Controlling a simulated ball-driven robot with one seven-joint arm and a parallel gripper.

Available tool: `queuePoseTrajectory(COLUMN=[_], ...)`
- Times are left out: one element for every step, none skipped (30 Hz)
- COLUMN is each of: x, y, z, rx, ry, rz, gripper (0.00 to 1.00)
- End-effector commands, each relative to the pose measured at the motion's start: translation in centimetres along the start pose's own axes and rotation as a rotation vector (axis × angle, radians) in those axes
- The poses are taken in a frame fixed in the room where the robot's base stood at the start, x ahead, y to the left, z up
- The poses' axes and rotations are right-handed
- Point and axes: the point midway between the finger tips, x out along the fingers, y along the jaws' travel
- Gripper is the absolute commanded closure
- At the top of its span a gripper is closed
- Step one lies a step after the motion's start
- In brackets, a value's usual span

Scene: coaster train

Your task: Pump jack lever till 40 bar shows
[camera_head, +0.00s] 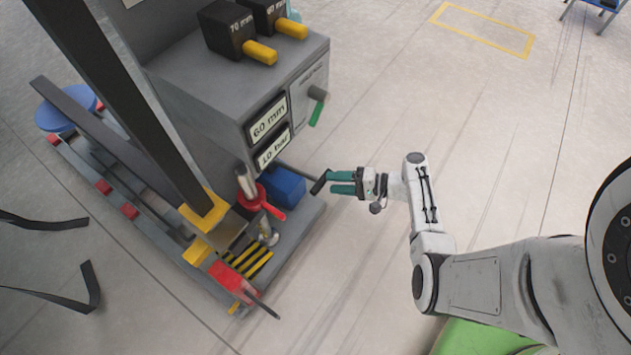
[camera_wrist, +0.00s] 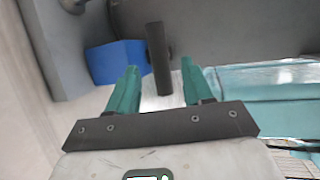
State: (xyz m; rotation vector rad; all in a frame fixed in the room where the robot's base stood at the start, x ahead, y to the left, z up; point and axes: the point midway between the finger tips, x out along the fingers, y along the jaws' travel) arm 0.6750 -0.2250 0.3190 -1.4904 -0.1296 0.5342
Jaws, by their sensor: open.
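The jack lever's black grip (camera_head: 320,182) sticks out from the grey machine's right side, beside the blue block. In the wrist view the dark grip (camera_wrist: 158,58) lies between the finger lines, its near end reaching between the fingertips. My gripper (camera_head: 330,181) is open, with teal fingers pointing left at the grip. In the wrist view the fingers (camera_wrist: 159,72) stand apart on both sides of the grip, with gaps; neither visibly clamps it.
The grey machine cabinet (camera_head: 220,85) carries a green-handled lever (camera_head: 318,108) on its side. A blue block (camera_head: 283,187), a red-handled valve (camera_head: 270,208) and a red block (camera_head: 231,279) sit on its base. Floor to the right is open.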

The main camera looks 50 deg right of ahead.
Motion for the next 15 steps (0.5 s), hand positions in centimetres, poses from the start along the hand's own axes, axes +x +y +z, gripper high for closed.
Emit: queuePoseTrajectory(x=[1.1, 1.7, 2.4, 3.0, 3.4, 4.0, 4.5, 4.9, 5.3, 5.6, 5.8, 6.1, 6.3, 6.4, 6.6], y=[0.3, 0.3, 0.3, 0.2, 0.2, 0.2, 0.2, 0.2, 0.2, 0.2, 0.1, 0.1, 0.1, 0.1, 0.0], z=[0.1, 0.1, 0.1, 0.0, 0.0, 0.0, 0.1, 0.0, 0.0, 0.0, 0.0, 0.0, 0.0, 0.0, 0.0], rx=[-0.001, -0.001, -0.001, -0.001, -0.001, 0.0, 0.0, 0.0, 0.001, 0.0, 0.0, 0.0, 0.0, 0.001, 0.001], ry=[-0.004, -0.003, -0.004, -0.003, -0.002, -0.002, -0.002, -0.003, -0.001, -0.001, -0.001, 0.0, 0.0, 0.001, 0.001], rz=[0.001, 0.001, 0.0, 0.0, -0.001, -0.001, 0.0, 0.0, 0.0, 0.0, 0.0, -0.001, -0.001, -0.001, -0.001], gripper=[0.49, 0.49, 0.49, 0.49, 0.49, 0.49, 0.49, 0.49, 0.49, 0.49, 0.49, 0.49, 0.49, 0.49, 0.49])
